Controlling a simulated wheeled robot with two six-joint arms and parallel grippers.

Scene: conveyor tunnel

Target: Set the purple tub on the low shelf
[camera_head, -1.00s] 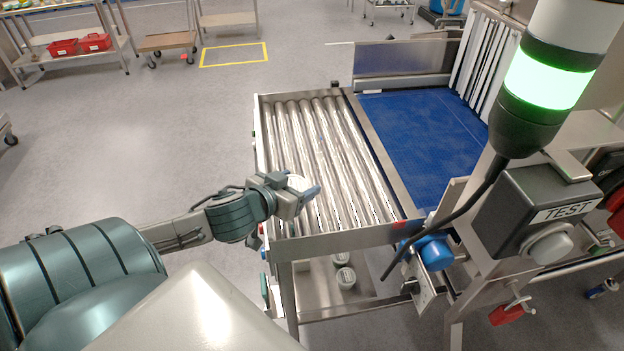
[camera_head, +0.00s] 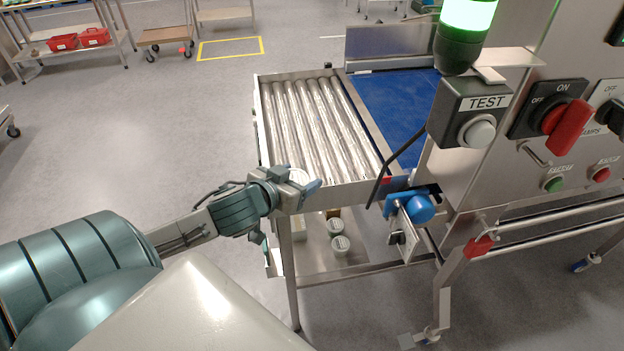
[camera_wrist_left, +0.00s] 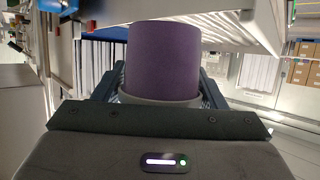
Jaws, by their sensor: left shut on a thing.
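The purple tub (camera_wrist_left: 163,60) is held in my left gripper (camera_head: 303,187); its purple side fills the middle of the left wrist view. In the head view only its pale lid (camera_head: 298,176) shows between the fingers. The left gripper is shut on it, at the near left corner of the roller conveyor. The low shelf (camera_head: 312,264) is a metal shelf under the rollers, below and to the right of the gripper. My right gripper is not in view.
The roller conveyor (camera_head: 305,130) with its metal rim lies above the shelf. A conveyor leg (camera_head: 288,275) stands at the shelf's near left. A blue motor (camera_head: 419,208) and a control panel (camera_head: 570,120) are at the right.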

